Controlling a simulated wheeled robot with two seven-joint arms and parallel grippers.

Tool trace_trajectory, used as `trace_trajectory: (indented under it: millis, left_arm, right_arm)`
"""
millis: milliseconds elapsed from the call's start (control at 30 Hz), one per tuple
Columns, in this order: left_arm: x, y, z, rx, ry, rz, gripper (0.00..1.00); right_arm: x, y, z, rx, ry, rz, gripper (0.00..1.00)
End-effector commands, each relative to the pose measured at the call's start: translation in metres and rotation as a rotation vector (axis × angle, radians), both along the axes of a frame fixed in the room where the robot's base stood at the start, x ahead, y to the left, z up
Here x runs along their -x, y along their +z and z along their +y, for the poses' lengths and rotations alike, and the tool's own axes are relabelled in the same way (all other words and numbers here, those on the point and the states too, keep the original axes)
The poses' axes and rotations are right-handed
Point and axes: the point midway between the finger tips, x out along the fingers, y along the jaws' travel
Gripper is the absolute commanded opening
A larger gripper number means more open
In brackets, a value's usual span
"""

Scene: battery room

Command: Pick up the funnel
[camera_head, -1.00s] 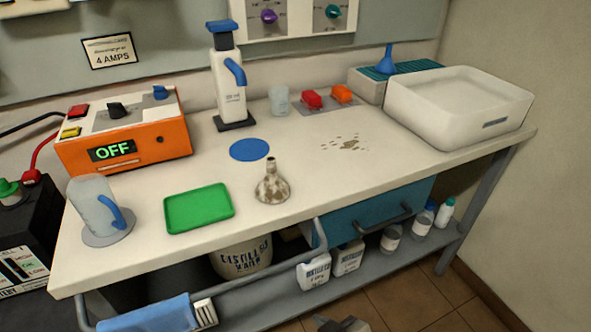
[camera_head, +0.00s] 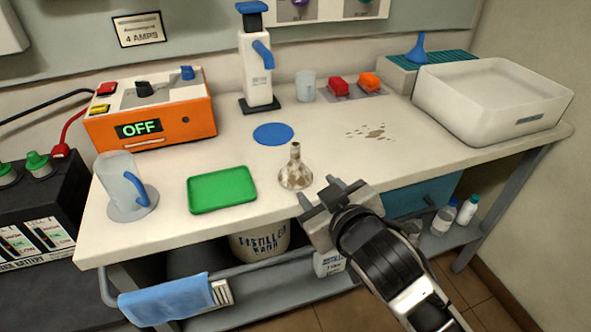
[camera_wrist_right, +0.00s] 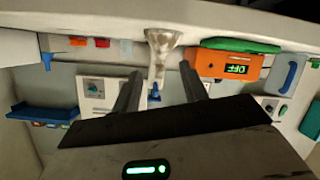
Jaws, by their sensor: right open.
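A dirty, white-and-brown stained funnel (camera_head: 296,176) stands on the bench with its wide mouth down and its spout up. It also shows in the right wrist view (camera_wrist_right: 162,45), ahead of the gap between the fingers. My right gripper (camera_head: 320,191) is open and empty at the bench's front edge, just right of and in front of this funnel, apart from it. A second, blue funnel (camera_head: 417,48) stands spout up on the teal-topped rack at the back right. My left gripper is not in view.
A green tray (camera_head: 222,190) lies left of the stained funnel and a blue disc (camera_head: 273,134) behind it. A jug (camera_head: 122,182), an orange charger (camera_head: 150,120), a pump bottle (camera_head: 257,75) and a white basin (camera_head: 492,105) stand around. The bench right of the funnel is mostly clear.

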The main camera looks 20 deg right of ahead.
Motion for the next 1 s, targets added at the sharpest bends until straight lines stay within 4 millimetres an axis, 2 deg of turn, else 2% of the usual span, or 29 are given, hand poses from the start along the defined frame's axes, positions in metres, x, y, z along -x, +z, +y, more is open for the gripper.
trace_trajectory:
  millis: [33, 100, 167, 200, 267, 300, 367, 400, 467, 500, 567, 600, 667, 700, 767, 800, 900, 1000]
  left_arm:
    - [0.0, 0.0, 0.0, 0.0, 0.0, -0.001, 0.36]
    - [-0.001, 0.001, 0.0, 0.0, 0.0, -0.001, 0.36]
    - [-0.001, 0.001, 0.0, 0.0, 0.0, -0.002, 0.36]
    - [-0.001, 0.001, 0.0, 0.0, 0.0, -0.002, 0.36]
    - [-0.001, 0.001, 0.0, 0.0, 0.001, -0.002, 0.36]
    - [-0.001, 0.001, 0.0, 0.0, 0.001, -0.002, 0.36]
    - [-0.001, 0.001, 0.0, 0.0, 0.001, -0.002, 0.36]
    - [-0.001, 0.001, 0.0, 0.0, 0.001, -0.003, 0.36]
    - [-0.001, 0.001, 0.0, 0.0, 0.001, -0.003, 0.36]
    - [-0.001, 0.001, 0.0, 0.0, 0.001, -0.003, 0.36]
    - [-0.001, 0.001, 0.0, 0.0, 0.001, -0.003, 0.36]
    - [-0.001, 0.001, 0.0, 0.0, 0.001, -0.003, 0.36]
    - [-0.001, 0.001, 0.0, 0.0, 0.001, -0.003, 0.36]
    - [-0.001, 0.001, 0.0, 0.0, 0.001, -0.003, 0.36]
    - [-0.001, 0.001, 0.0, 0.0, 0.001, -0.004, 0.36]
    - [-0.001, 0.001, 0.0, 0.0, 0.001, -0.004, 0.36]
    - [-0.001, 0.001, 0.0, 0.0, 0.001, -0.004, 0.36]
    - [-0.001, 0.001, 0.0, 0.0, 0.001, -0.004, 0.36]
  right_arm:
    - [-0.014, 0.026, 0.008, 0.022, 0.031, -0.108, 0.43]
    - [-0.03, 0.064, 0.024, 0.052, 0.087, -0.274, 0.43]
    - [-0.039, 0.102, 0.042, 0.086, 0.151, -0.435, 0.43]
    - [-0.042, 0.13, 0.057, 0.117, 0.207, -0.557, 0.43]
    - [-0.039, 0.173, 0.085, 0.178, 0.317, -0.76, 0.43]
    - [-0.031, 0.201, 0.108, 0.233, 0.412, -0.906, 0.43]
    - [-0.012, 0.233, 0.144, 0.336, 0.581, -1.115, 0.43]
    - [0.004, 0.244, 0.167, 0.42, 0.707, -1.238, 0.43]
    - [0.027, 0.247, 0.196, 0.57, 0.911, -1.388, 0.43]
    - [0.039, 0.24, 0.211, 0.683, 1.054, -1.459, 0.43]
    - [0.049, 0.22, 0.223, 0.88, 1.276, -1.514, 0.43]
    - [0.05, 0.202, 0.224, 1.023, 1.424, -1.512, 0.43]
    - [0.04, 0.174, 0.213, 1.254, 1.635, -1.441, 0.43]
    - [0.029, 0.158, 0.198, 1.409, 1.758, -1.354, 0.43]
    - [0.006, 0.141, 0.167, 1.626, 1.909, -1.167, 0.43]
    - [-0.009, 0.135, 0.143, 1.752, 1.982, -1.02, 0.43]
    - [-0.041, 0.137, 0.08, 1.988, 2.077, -0.639, 0.43]
    - [-0.059, 0.149, 0.031, 2.111, 2.093, -0.331, 0.43]
